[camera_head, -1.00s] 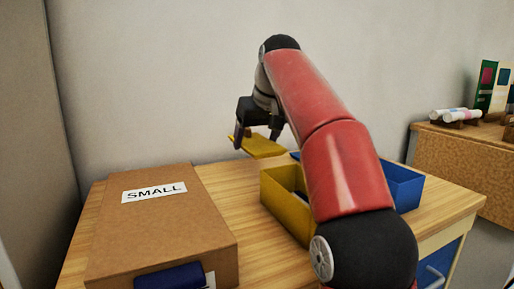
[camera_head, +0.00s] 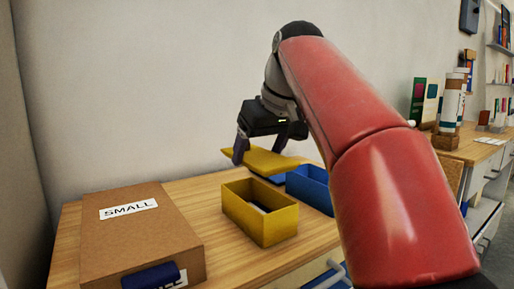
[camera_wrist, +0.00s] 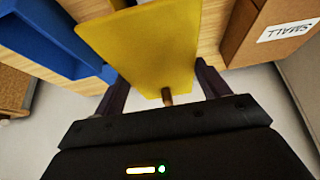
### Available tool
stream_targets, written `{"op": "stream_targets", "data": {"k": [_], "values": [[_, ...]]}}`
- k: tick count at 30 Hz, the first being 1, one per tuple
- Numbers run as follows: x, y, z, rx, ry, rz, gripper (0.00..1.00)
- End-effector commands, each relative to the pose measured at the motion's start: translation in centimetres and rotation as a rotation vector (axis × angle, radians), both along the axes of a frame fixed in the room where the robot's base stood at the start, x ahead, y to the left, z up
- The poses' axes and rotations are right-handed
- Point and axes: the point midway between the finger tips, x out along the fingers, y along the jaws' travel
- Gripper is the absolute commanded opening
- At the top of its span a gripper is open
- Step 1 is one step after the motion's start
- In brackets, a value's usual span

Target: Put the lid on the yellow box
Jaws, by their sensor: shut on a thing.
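The yellow lid (camera_head: 262,161) is a flat plate with a small knob. My gripper (camera_head: 258,148) is shut on it and holds it in the air, above and behind the yellow box. The lid (camera_wrist: 150,45) fills the upper middle of the wrist view, with its brown knob (camera_wrist: 167,97) between my fingers. The yellow box (camera_head: 260,226) stands open on the wooden table, with something pale and dark inside. In the wrist view the lid hides most of what lies beneath it.
A blue box (camera_head: 312,188) stands right of the yellow box. A brown carton (camera_head: 140,235) marked SMALL stands on the left, with a dark blue item (camera_head: 152,277) at its front. A further desk (camera_head: 470,148) with bottles and books is at the right. Bare table lies between carton and yellow box.

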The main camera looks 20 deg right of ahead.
Motion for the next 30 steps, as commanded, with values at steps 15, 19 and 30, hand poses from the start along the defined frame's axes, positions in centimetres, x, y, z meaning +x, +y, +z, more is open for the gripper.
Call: {"op": "stream_targets", "data": {"k": [15, 19, 30], "values": [[0.0, 0.0, -4.7, -0.001, -0.001, -0.001, 0.52], [0.0, 0.0, -5.6, -0.001, 0.000, 0.000, 0.52], [0.0, 0.0, -6.1, -0.001, 0.000, 0.000, 0.52]]}}
